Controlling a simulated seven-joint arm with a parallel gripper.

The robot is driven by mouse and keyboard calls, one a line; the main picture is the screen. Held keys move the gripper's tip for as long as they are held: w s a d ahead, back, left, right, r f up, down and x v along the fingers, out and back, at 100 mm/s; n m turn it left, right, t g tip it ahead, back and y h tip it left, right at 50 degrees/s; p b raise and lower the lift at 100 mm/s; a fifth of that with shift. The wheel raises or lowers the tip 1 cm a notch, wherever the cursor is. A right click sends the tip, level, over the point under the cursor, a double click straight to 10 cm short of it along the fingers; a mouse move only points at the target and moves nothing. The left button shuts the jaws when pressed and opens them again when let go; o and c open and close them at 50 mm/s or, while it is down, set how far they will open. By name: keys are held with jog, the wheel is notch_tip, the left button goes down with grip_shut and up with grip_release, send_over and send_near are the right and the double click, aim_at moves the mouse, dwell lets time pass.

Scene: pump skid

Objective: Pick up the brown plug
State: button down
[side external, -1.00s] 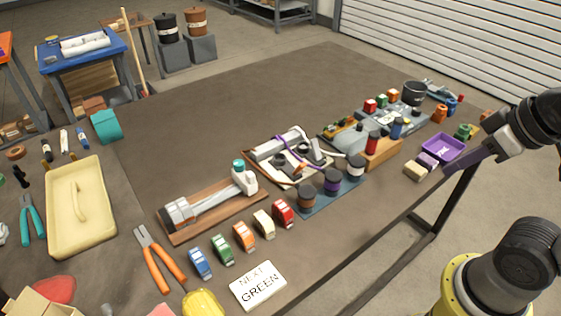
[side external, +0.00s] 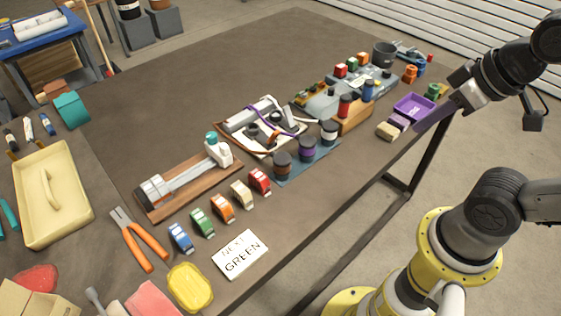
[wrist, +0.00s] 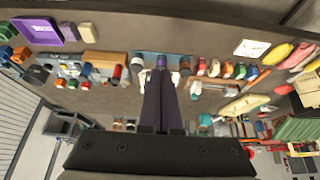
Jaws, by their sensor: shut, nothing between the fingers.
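A brown-banded dark cylinder (side external: 282,165), which I take to be the brown plug, stands upright on a blue mat (side external: 320,162) beside a purple-banded one (side external: 307,149) and a white-banded one (side external: 329,132). It also shows, small, in the wrist view (wrist: 185,66), just right of my fingertips. My gripper (side external: 418,128) is shut and empty. In the side view it appears over the table's front edge, near the purple tray, apart from the brown cylinder. In the wrist view my fingers (wrist: 161,73) point toward the purple-banded cylinder and partly cover it.
A wooden block (side external: 352,120) with red and blue cylinders stands right of the mat. A wooden-based tool (side external: 188,188) lies left, and a white tray (side external: 235,130) with parts behind. A purple tray (side external: 415,107) stands at the right. The back of the table is clear.

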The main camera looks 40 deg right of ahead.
jog(key=c, duration=1.5)
grip_release()
jog(key=shift+c, duration=0.2)
jog(key=o, duration=1.4)
